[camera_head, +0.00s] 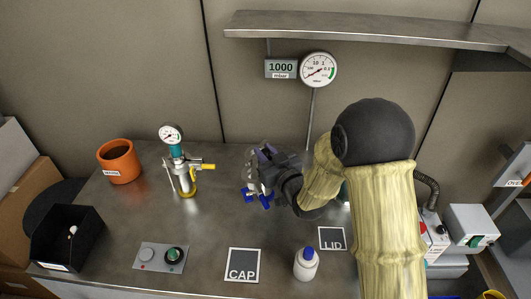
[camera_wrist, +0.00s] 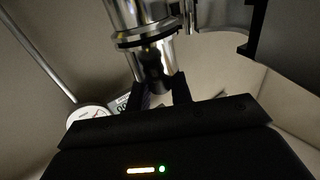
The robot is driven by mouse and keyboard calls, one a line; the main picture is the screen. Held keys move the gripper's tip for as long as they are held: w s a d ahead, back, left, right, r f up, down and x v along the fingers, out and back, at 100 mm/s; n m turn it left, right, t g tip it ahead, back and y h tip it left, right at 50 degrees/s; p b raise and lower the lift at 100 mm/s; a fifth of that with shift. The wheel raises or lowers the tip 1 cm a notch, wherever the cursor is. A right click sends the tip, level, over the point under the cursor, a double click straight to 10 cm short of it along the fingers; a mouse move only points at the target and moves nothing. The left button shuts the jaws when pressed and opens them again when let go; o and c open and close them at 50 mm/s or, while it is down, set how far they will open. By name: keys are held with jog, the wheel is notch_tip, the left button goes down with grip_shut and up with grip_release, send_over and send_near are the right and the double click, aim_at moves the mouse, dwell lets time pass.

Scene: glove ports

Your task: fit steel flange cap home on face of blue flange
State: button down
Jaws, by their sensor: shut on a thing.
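My gripper (camera_head: 264,170) is at the middle of the bench in the head view, beside a steel fitting with blue parts (camera_head: 258,196), which I take for the blue flange. My gripper and arm hide much of it. In the wrist view my gripper (camera_wrist: 157,92) is shut on a dark knob below a shiny steel disc (camera_wrist: 150,42), apparently the steel flange cap. A steel cylinder (camera_wrist: 138,12) stands directly beyond the disc. I cannot tell whether disc and cylinder touch or are fully seated.
The mat marked CAP (camera_head: 243,265) and the mat marked LID (camera_head: 331,239) are bare. A white bottle (camera_head: 306,264) stands between them. A gauged valve stand (camera_head: 182,170), an orange pot (camera_head: 119,161) and a black bin (camera_head: 67,238) are at left. A steel shelf (camera_head: 370,31) overhangs the back.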

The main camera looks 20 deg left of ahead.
jog(key=c, duration=1.2)
grip_release()
jog(key=shift+o, duration=0.2)
jog(key=b+v, duration=0.1)
jog(key=v, duration=1.1)
jog(key=shift+w, duration=0.1)
